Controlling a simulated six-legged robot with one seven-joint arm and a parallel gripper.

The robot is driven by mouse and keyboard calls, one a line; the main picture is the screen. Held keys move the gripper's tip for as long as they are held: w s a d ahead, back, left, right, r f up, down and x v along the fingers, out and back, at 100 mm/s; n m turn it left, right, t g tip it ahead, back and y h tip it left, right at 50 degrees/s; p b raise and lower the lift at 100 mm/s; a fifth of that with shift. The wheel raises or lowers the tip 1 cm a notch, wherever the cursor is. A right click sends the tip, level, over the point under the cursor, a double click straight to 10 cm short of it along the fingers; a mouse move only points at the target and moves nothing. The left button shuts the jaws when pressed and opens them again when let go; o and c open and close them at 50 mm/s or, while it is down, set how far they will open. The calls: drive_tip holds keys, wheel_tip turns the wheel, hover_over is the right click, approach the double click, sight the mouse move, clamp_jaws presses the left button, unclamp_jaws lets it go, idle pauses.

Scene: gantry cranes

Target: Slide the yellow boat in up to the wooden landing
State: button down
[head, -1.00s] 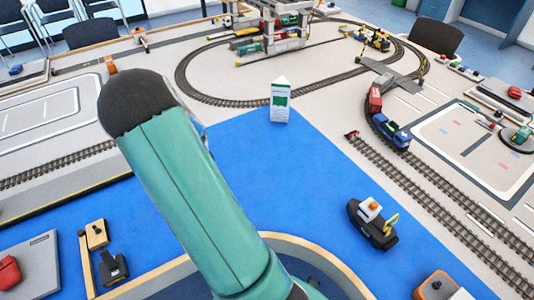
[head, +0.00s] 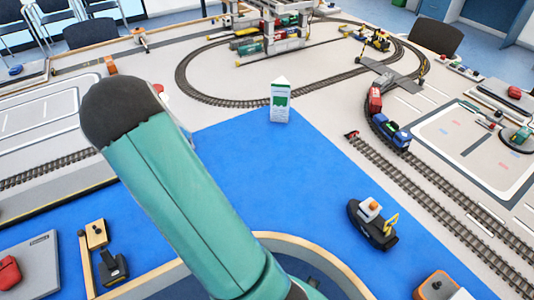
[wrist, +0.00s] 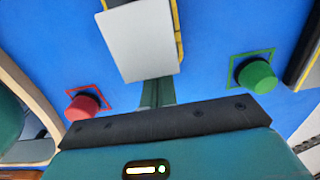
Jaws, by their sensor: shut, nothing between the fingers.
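In the wrist view a pale grey slab (wrist: 140,40) with yellow edging (wrist: 180,18) lies on the blue surface, and it looks like part of the yellow boat. The picture cuts off its far end. My gripper (wrist: 156,92) is shut and empty at the slab's near edge; I cannot tell if it touches. In the head view my arm hides the gripper, and no yellow-hulled boat shows. I cannot pick out the wooden landing for certain.
A red buoy (wrist: 82,107) and a green buoy (wrist: 257,76) stand either side of my gripper. A dark edge with a yellow line (wrist: 303,60) is at right. A black boat (head: 373,224) and a white-green carton (head: 280,102) stand clear of my arm.

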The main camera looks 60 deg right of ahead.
drive_tip(key=shift+w+a, duration=1.05)
drive_tip(key=shift+a, duration=1.05)
drive_tip(key=shift+w+a, duration=1.1)
drive_tip(key=shift+a, duration=1)
drive_tip(key=shift+w+a, duration=1.05)
drive_tip(key=shift+a, duration=1.05)
drive_tip(key=shift+d+r, duration=0.1)
drive_tip(key=shift+s+d+r, duration=0.1)
drive_tip(key=shift+s+d, duration=0.1)
drive_tip(key=shift+d, duration=0.2)
wheel_tip(320, 180, up, 10)
drive_tip(key=shift+f, duration=0.15)
drive_tip(key=shift+r, duration=0.2)
